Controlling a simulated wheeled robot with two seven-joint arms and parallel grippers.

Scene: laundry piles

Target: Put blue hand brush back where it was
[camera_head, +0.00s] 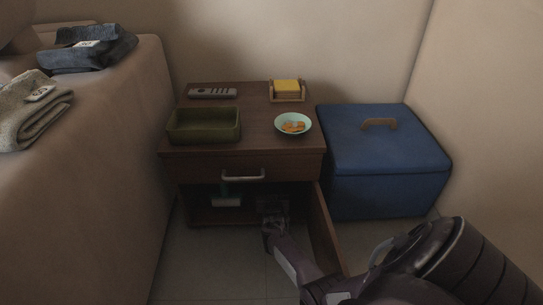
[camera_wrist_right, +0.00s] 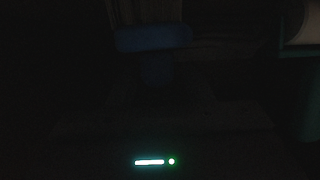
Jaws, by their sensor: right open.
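My right gripper (camera_head: 273,212) reaches into the dark open lower compartment of the brown nightstand (camera_head: 240,163). It is open, with nothing visibly held. In the right wrist view, a dim blue shape (camera_wrist_right: 153,39) with a wide top and a narrower part below appears ahead; it looks like the blue hand brush. It stands apart from the jaws as far as the dark picture shows. In the head view I cannot make the brush out in the shadow behind my gripper. My left gripper is not in view.
A pale and teal object (camera_head: 227,200) lies in the compartment's left part. The open door (camera_head: 325,235) stands right of my forearm. A green tray (camera_head: 204,126), remote (camera_head: 213,92), bowl (camera_head: 293,124) and yellow-note holder (camera_head: 287,90) are on top. A blue box (camera_head: 385,150) stands right.

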